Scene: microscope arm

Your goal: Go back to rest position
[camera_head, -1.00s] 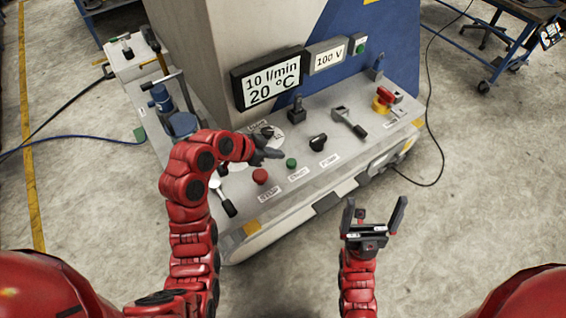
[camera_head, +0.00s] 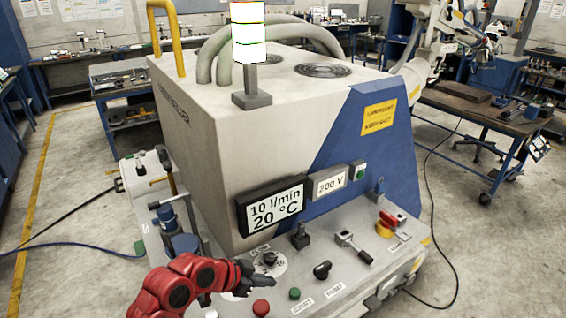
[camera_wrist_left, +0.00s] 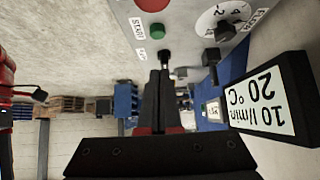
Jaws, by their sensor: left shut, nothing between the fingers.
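My left gripper (camera_head: 258,280) reaches in from the lower left over the control panel, close to the flow dial (camera_head: 268,262) and the green button (camera_head: 294,293). Its fingers are shut and empty; the left wrist view shows them together (camera_wrist_left: 160,95), pointing at the panel near the green button (camera_wrist_left: 158,32). Whether they touch the panel is unclear. My right arm and gripper are out of view. The large display (camera_head: 272,212) reads 10 l/min, 20 °C. The small display (camera_head: 329,182) reads 200 V.
The machine (camera_head: 225,140) carries a lit signal tower (camera_head: 248,45). The panel has a red button (camera_head: 261,307), a black knob (camera_head: 322,270), a lever (camera_head: 352,247) and a red-yellow switch (camera_head: 388,222). A cable lies on the floor at right.

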